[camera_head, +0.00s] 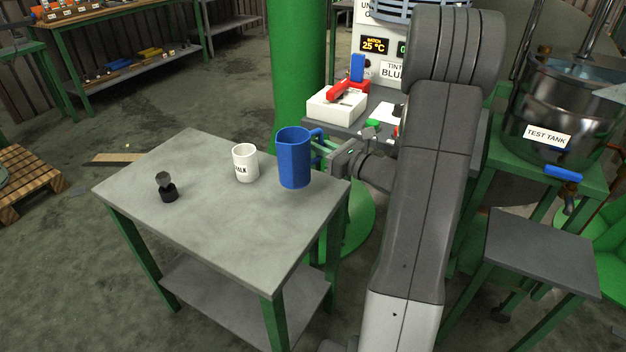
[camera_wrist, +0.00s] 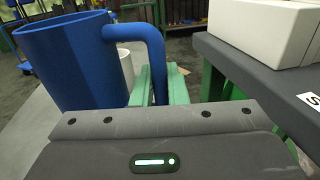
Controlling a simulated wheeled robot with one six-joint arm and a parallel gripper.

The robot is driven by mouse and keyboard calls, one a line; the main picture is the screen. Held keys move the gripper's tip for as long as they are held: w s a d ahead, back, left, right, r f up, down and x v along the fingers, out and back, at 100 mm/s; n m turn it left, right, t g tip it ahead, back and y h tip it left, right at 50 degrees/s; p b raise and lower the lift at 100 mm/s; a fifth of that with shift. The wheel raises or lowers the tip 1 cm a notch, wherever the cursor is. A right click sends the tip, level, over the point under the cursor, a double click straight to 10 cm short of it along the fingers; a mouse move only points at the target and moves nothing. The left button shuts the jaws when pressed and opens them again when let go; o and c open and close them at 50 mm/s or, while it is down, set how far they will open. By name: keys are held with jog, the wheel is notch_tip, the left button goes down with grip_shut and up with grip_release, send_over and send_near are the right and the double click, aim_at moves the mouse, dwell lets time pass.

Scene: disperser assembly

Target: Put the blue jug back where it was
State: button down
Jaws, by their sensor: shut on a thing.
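The blue jug (camera_head: 294,160) is upright at the right back part of the grey table (camera_head: 215,215) in the head view. I cannot tell whether its base touches the tabletop. My gripper (camera_head: 322,148) comes from the right and is shut on the jug's handle. In the wrist view the jug (camera_wrist: 65,62) fills the left side, and its handle runs to the green fingers of my gripper (camera_wrist: 155,85). The far side of the handle grip is partly hidden.
A white mug (camera_head: 245,163) stands just left of the jug. A small black object (camera_head: 167,188) is farther left on the table. A white box (camera_head: 337,107) with red items sits on a bench behind. The table's front is clear. A test tank (camera_head: 548,120) stands at right.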

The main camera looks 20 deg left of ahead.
jog(key=shift+f+b, duration=0.5)
jog(key=shift+f, duration=2.4)
jog(key=shift+f, duration=0.2)
jog(key=c, duration=1.4)
grip_release()
jog(key=shift+c, duration=0.2)
jog(key=shift+r, duration=0.15)
jog(key=shift+d, duration=0.25)
jog(key=v, duration=1.1)
jog(key=shift+d+p, duration=0.25)
jog(key=shift+p, duration=0.05)
